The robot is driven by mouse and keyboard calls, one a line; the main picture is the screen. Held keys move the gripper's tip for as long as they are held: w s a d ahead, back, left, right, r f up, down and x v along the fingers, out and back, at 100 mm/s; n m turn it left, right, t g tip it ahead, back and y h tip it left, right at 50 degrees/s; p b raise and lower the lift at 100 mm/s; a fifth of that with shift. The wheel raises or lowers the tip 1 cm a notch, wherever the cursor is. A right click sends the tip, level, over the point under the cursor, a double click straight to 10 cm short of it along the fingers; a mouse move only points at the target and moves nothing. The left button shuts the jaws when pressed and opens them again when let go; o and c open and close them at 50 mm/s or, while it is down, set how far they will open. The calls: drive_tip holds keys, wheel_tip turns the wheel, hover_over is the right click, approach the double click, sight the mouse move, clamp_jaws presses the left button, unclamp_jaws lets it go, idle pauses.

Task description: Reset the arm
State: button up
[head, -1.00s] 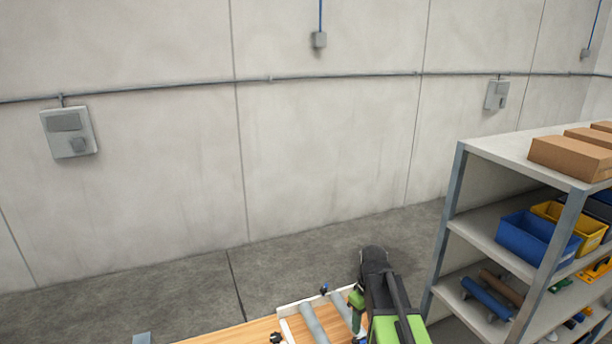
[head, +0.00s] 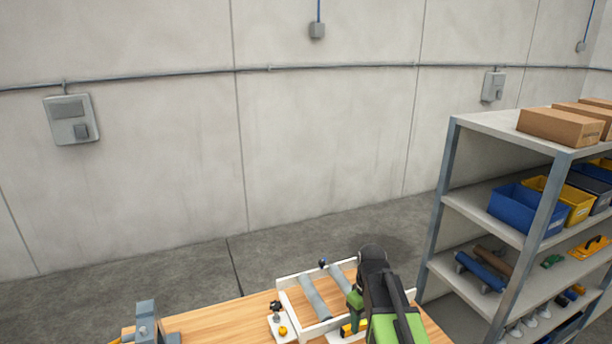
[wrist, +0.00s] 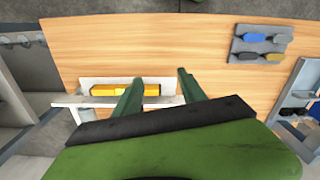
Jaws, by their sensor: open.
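My gripper shows in the wrist view (wrist: 158,95) with its two green fingers apart and nothing between the tips. It is over the wooden table (wrist: 215,55). A yellow bar-like object (wrist: 155,90) in a white holder lies beyond and partly behind the fingers; whether they touch it I cannot tell. In the head view my green and black arm stands at the bottom, over the right part of the table (head: 205,318), and hides what lies behind it. The fingertips are not clear there.
A white tray with grey rollers (head: 314,298) is left of my arm. A grey fixture (head: 147,318) stands at the table's left. A shelf rack (head: 480,215) with bins and boxes rises close on the right. A grey block with blue and yellow pieces (wrist: 262,42) sits on the table.

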drive_tip(key=s+f+m+b, duration=0.3)
drive_tip(key=f+b, duration=0.4)
drive_tip(key=f, duration=0.1)
drive_tip(key=s+f+m+b, duration=0.4)
drive_tip(key=f+b, duration=0.4)
drive_tip(key=f, duration=0.1)
drive_tip(key=shift+f, duration=0.2)
drive_tip(key=shift+s+d, duration=0.1)
